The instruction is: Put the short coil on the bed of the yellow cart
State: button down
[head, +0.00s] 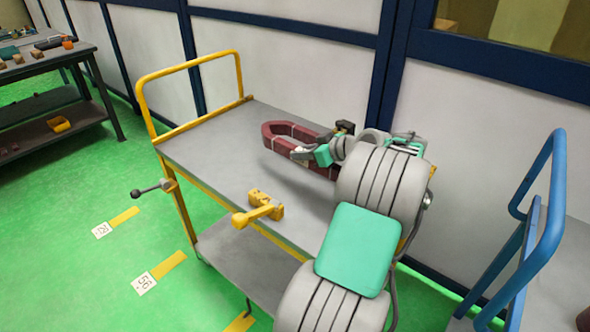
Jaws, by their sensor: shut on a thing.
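The short coil (279,129) is a dark red, U-shaped loop with pale bands. It is over the grey bed (215,150) of the yellow cart (147,99), towards the wall side. My gripper (318,152) is shut on the coil near its right part. My arm and wrist hide the coil's right end. I cannot tell whether the coil touches the bed or is slightly above it.
A yellow clamp-like piece (262,206) sits at the bed's front edge. A dark-knobbed lever (152,188) sticks out from the cart's left side. A blue-railed cart (540,230) stands at right. A dark workbench (45,70) with small parts is at far left.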

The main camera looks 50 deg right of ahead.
send_over(294, 178)
jog(key=f, duration=0.4)
jog(key=shift+s+f, duration=0.25)
jog(key=shift+s, duration=0.05)
jog(key=shift+w+f, duration=0.15)
jog(key=shift+f, duration=0.9)
jog(key=shift+w+f, duration=0.15)
jog(key=shift+f, duration=0.85)
jog(key=c, duration=1.2)
grip_release()
jog(key=shift+f, duration=0.1)
jog(key=v, duration=1.2)
jog(key=shift+s, duration=0.1)
